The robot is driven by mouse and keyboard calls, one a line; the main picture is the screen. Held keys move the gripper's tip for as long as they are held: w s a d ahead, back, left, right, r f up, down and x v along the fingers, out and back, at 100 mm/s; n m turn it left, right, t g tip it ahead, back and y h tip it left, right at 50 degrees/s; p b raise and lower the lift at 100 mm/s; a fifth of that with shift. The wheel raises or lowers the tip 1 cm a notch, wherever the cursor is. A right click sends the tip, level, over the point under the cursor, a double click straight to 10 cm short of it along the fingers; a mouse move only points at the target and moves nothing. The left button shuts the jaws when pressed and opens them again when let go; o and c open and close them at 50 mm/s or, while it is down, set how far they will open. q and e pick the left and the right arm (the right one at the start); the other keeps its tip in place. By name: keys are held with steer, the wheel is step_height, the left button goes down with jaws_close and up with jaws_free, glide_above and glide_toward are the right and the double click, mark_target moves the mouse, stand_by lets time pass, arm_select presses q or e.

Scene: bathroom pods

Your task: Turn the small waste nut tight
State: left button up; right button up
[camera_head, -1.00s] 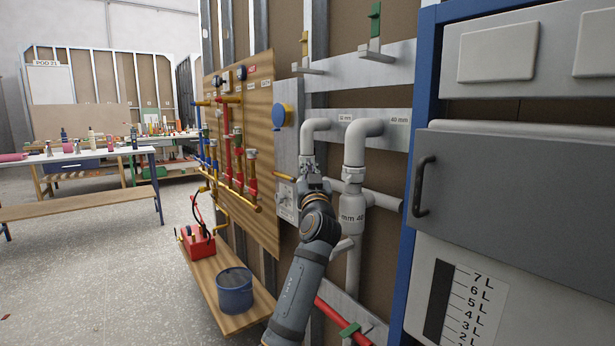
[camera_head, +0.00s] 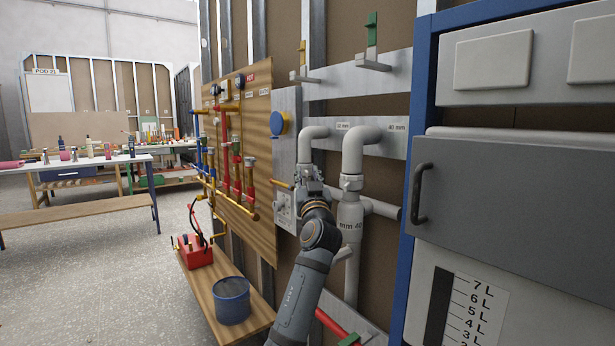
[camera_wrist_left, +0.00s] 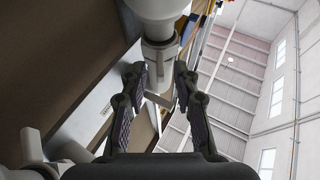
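In the head view, the smaller white waste pipe (camera_head: 312,133) bends down from the wall, left of the larger 40 mm pipe (camera_head: 366,137). My left gripper (camera_head: 307,178) is at the lower end of the smaller pipe and hides its nut there. In the left wrist view, my left gripper (camera_wrist_left: 160,80) is open, with a finger on each side below a white pipe fitting (camera_wrist_left: 158,28). A narrower grey-white part (camera_wrist_left: 158,58) shows between the fingers, with gaps beside it. I cannot tell which part is the nut. My right gripper is not in view.
The larger pipe's white nut (camera_head: 351,182) is close to the right of my gripper. A blue round disc (camera_head: 278,123) is on the panel to the left. A grey cabinet (camera_head: 510,200) with a dark handle stands at right. A blue bucket (camera_head: 232,302) sits on a low bench.

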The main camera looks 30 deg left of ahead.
arm_select(q)
steer(key=v, duration=1.2)
